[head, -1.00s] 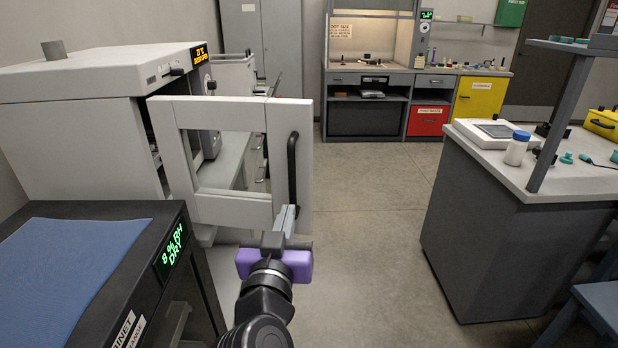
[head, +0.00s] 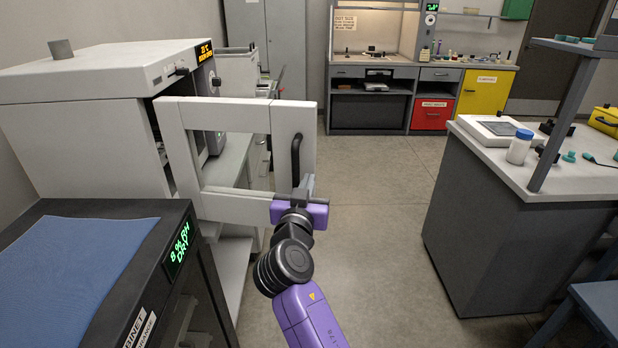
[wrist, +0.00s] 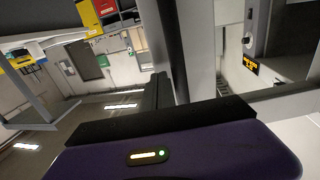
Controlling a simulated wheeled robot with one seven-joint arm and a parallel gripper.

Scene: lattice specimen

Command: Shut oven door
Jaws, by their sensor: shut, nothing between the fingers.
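The white oven (head: 80,130) stands at the left in the head view, with a lit orange display at its front. Its framed oven door (head: 230,198) with a window opening stands swung wide open toward the aisle. A dark vertical handle (head: 296,160) is on the door's free edge side. My gripper (head: 306,184) is shut and empty at the handle's lower end, in front of the door panel. I cannot tell whether it touches the handle or panel. The door frame (wrist: 173,45) also shows close up in the wrist view, beyond the gripper.
A dark cabinet (head: 90,208) with a blue top and a green display stands at the near left, close to the door. A grey bench (head: 500,215) with a scale and a blue-capped bottle stands at the right. The floor (head: 375,220) between is clear.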

